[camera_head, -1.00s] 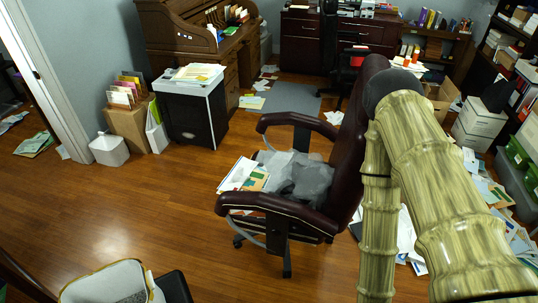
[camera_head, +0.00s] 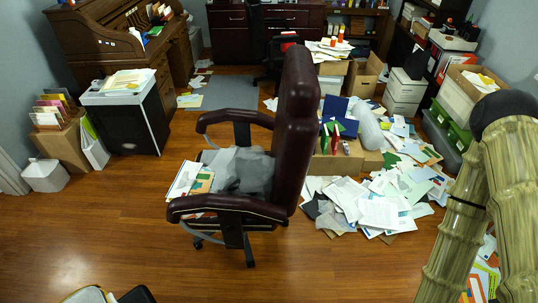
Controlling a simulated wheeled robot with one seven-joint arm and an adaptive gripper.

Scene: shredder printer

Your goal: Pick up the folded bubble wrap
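A crumpled grey, see-through sheet (camera_head: 238,172) lies on the seat of the dark red office chair (camera_head: 296,125), beside some papers. A pale grey, bulky roll or folded bundle (camera_head: 368,127) rests on a cardboard box behind the chair, to its right. Either could be the folded bubble wrap; the bundle looks more like it, but I cannot make out bubbles on either. My gripper is not in view. Only my bamboo-patterned arm links show at the right edge, apart from both.
Loose papers (camera_head: 370,205) cover the floor right of the chair. A black cabinet (camera_head: 126,115) stands at the left, near a white bin (camera_head: 45,175). Boxes and shelves line the right.

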